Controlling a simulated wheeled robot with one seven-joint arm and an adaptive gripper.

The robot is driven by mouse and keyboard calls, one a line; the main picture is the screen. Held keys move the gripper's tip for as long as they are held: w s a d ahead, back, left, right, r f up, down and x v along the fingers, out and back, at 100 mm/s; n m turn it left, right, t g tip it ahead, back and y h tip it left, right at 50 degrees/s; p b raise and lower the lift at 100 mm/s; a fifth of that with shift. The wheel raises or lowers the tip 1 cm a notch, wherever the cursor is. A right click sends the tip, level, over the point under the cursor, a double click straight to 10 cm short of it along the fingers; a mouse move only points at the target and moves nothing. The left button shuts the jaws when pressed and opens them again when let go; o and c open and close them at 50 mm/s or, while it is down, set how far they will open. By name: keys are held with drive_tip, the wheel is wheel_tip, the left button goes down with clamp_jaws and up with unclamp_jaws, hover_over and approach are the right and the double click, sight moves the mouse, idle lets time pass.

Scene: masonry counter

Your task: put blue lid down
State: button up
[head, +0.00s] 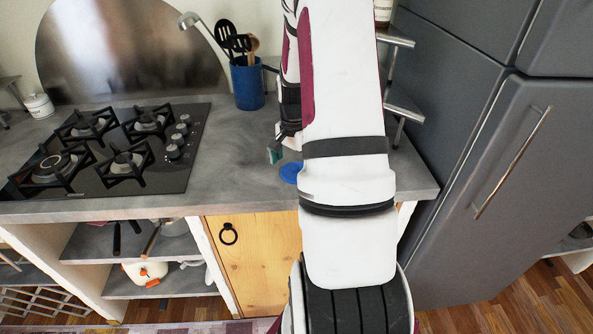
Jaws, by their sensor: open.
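The blue lid (290,172) lies on the grey counter, near its front edge and just left of my arm. My arm hides part of its right side. My gripper (275,154) is above and slightly left of the lid, pointing down, and is open. The lid appears apart from the fingers, with nothing seen between them. The far side of the gripper is hidden behind my arm.
A black gas hob (180,165) fills the counter's left part. A blue utensil holder (247,84) with black utensils stands at the back. A grey fridge (480,130) rises at right, beside a small shelf (404,108). Counter between hob and lid is clear.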

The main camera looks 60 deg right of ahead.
drive_tip(key=shift+f, duration=0.15)
drive_tip(key=c, duration=1)
drive_tip(key=shift+c, duration=0.5)
